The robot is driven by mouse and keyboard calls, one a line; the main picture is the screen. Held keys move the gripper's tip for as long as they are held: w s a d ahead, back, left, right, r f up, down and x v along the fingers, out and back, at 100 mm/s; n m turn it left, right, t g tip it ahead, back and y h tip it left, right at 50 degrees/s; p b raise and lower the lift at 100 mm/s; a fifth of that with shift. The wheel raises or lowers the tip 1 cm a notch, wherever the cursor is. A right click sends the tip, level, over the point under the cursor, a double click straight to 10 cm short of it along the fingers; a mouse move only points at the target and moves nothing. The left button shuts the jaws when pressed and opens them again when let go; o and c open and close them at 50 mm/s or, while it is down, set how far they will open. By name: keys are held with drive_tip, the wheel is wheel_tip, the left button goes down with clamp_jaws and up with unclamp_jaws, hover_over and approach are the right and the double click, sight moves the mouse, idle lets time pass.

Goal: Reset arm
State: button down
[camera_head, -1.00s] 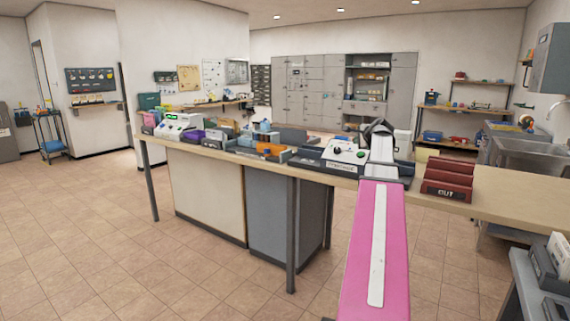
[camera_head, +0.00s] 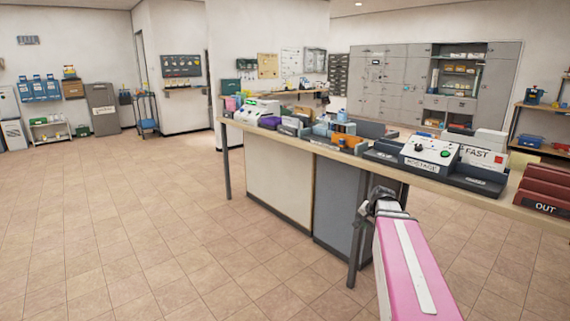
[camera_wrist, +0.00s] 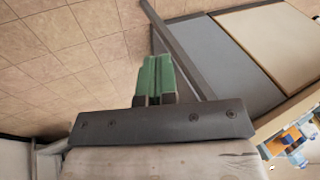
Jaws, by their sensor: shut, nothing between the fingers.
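My arm shows in the head view as a pink link with a white stripe, rising from the bottom edge to a dark joint in front of the counter. My gripper (camera_wrist: 153,78) shows in the wrist view with its green fingers together and nothing between them. It is over the tiled floor, near a metal leg of the counter. In the head view I cannot make out the fingers. The counter (camera_head: 245,127) is long, with a wooden top and a cream panel and a grey panel (camera_wrist: 215,68) below.
The counter carries a postage machine (camera_head: 430,151), a red tray (camera_head: 543,188) marked OUT at the right, and several small boxes. Grey lockers (camera_head: 390,80) stand against the back wall. The tiled floor (camera_head: 120,220) to the left is wide and clear.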

drive_tip(key=s+a+f+n+g+h, duration=0.1)
drive_tip(key=s+a+f+n+g, duration=0.3)
drive_tip(key=s+a+f+n, duration=0.4)
drive_tip(key=s+a+f, duration=0.4)
drive_tip(key=s+f, duration=0.1)
drive_tip(key=s, duration=0.3)
drive_tip(key=shift+a+g+h, duration=0.3)
drive_tip(key=shift+a+h, duration=0.1)
drive_tip(key=shift+f, duration=0.1)
